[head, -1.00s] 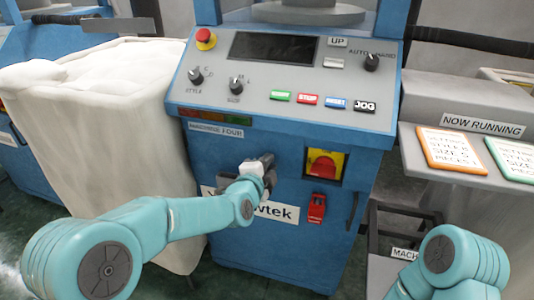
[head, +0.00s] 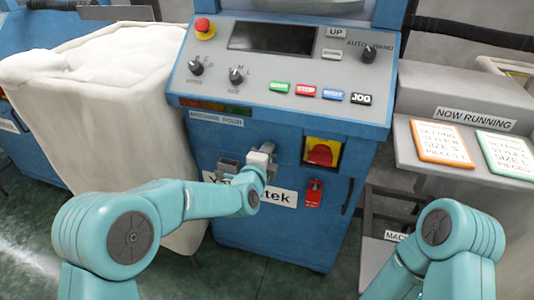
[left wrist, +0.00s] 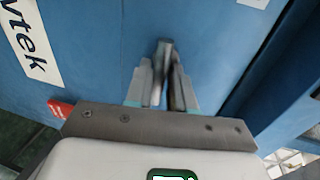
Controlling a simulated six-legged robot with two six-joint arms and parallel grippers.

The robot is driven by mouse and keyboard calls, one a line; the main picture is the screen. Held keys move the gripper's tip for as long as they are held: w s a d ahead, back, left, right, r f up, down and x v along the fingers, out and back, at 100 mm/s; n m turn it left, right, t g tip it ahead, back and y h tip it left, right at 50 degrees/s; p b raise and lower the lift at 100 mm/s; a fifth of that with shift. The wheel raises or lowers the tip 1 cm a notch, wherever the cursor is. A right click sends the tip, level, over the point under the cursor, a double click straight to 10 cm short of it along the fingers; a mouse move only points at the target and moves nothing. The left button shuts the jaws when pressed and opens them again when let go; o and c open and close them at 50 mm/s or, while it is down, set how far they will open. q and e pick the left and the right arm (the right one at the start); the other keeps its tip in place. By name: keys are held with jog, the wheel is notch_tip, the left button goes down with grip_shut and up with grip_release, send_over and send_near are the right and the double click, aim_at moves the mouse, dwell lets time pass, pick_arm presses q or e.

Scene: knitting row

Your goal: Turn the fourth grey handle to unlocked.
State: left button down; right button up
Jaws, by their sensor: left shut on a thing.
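My left gripper (head: 266,155) is at the blue front of machine four, above the white name label and left of the red and yellow switch. It is shut on a narrow grey piece, apparently the grey handle (left wrist: 165,52), which shows between the fingers in the left wrist view (left wrist: 163,85). In the head view the gripper mostly hides the handle, so its exact angle is unclear. A small grey fitting (head: 228,166) sits on the panel just left of the gripper. My right gripper is out of view; only its arm shows at the lower right.
A red rotary switch on yellow (head: 323,151) and a red padlock-like tag (head: 314,193) are close on the right. The control panel (head: 290,62) overhangs above. A pale fabric bin (head: 110,110) stands left. A grey shelf with cards (head: 455,105) stands right.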

pick_arm(q)
jog(key=shift+w+r, duration=0.15)
jog(key=shift+r, duration=0.25)
jog(key=c, duration=1.1)
grip_release()
jog(key=shift+o, duration=0.2)
jog(key=shift+f, duration=0.15)
jog(key=p+v, duration=0.1)
jog(key=v, duration=1.5)
jog(key=shift+s, duration=0.25)
